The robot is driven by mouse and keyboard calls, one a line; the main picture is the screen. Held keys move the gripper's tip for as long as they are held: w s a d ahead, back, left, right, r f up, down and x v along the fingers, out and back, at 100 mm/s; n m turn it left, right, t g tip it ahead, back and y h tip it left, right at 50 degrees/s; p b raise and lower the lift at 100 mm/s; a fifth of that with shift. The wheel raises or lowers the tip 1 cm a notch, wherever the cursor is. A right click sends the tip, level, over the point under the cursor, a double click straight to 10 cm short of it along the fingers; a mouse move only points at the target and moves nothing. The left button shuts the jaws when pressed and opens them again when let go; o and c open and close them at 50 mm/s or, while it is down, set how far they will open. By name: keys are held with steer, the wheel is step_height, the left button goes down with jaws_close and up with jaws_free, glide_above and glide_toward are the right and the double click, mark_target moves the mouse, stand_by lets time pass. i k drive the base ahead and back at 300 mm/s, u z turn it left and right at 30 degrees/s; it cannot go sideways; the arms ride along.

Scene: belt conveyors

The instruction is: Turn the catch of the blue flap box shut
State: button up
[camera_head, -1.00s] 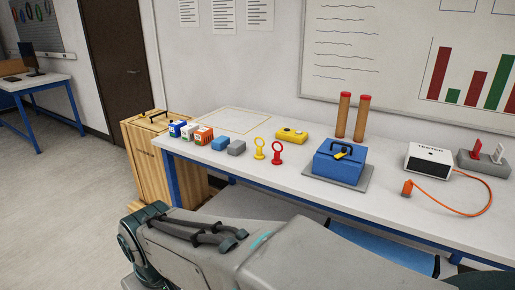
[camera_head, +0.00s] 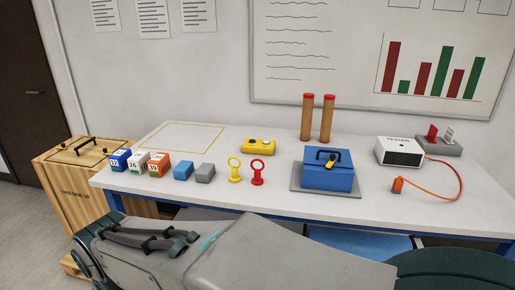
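The blue flap box (camera_head: 327,178) stands on a grey base plate (camera_head: 299,190) on the right half of the white table. It has a black handle on top, and its lid looks down. A yellow catch (camera_head: 331,161) sits at the top front edge of the lid, lying at a slant. My arm crosses the bottom of the view in front of the table. My gripper is not in view.
On the table (camera_head: 240,200) are numbered cubes (camera_head: 120,160), plain blocks (camera_head: 183,172), yellow and red ring pegs (camera_head: 257,172), a yellow button box (camera_head: 258,146), two brown tubes (camera_head: 307,118) and a white tester (camera_head: 399,152) with an orange cable. A wooden crate (camera_head: 70,180) stands left.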

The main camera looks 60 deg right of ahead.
mark_target(328, 166)
steer(key=z, duration=0.75)
steer(key=i, duration=1)
steer(key=z, duration=1.2)
steer(key=i, duration=0.2)
steer(key=z, duration=0.1)
